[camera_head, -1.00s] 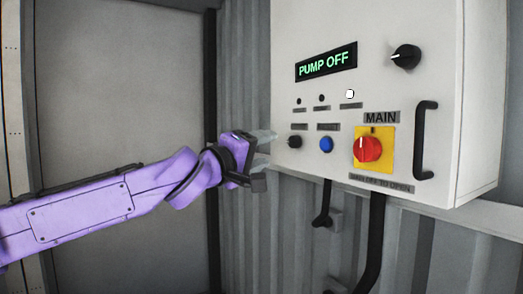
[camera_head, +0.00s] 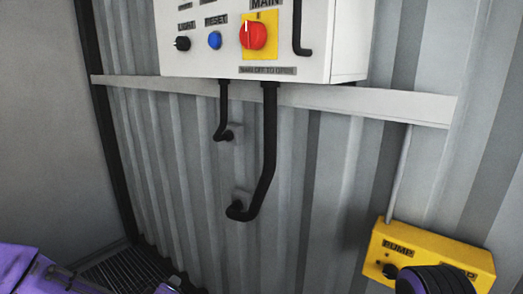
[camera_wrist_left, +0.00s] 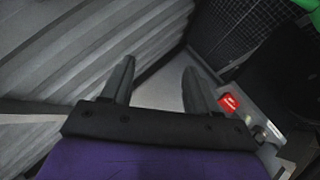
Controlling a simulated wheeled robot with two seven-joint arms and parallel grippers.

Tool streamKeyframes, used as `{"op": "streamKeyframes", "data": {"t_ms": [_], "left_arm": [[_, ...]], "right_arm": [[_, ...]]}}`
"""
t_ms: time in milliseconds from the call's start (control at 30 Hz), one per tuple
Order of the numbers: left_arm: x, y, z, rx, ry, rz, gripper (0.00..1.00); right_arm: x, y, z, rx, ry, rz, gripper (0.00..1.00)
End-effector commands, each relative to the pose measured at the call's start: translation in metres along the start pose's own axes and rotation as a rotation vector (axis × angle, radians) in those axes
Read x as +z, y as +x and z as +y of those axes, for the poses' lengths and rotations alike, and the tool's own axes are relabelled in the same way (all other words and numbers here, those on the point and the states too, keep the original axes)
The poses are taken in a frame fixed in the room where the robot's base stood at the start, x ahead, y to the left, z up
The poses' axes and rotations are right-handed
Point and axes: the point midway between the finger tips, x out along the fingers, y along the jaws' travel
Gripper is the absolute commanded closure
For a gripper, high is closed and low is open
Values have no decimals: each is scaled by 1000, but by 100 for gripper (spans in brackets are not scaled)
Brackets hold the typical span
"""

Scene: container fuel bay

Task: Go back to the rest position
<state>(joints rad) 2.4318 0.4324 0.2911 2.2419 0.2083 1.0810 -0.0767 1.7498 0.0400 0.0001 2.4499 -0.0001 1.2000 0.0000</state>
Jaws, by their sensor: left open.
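My left gripper (camera_wrist_left: 157,72) shows in the left wrist view, with its two dark fingers apart and nothing between them. It is clear of the corrugated wall beside it. In the head view only a purple part of my left arm shows at the bottom left edge, and the left gripper cannot be made out there. My right gripper is not in view. A dark, rounded part of what looks like my right arm covers part of the yellow box at the bottom right.
The white control panel (camera_head: 345,40) with its red main switch (camera_head: 254,36) and blue button (camera_head: 214,40) is on the corrugated wall (camera_head: 330,190). Black conduits (camera_head: 268,150) hang below. A yellow pump box (camera_head: 455,262) is low at the right. A red label (camera_wrist_left: 229,102) shows in the wrist view.

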Motion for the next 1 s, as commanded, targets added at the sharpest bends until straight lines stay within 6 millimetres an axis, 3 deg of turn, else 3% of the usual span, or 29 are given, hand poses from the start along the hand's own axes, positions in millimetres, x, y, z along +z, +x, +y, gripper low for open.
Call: {"op": "streamKeyframes", "data": {"t_ms": [33, 167, 300, 400, 500, 633, 1000], "left_arm": [[27, 9, -49, -59, 57, -23, 40], [76, 6, -159, -195, 200, -90, 40], [119, -19, -275, -347, 386, -203, 40], [141, -44, -344, -448, 508, -295, 40], [155, -62, -390, -523, 585, -358, 40], [166, -75, -412, -559, 611, -404, 40], [166, -77, -412, -562, 609, -406, 40]], "right_arm": [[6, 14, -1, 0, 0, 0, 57], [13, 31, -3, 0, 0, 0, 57], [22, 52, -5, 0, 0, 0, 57], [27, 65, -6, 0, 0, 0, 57], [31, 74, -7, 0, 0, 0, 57], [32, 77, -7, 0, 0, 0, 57], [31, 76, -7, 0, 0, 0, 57]]}}
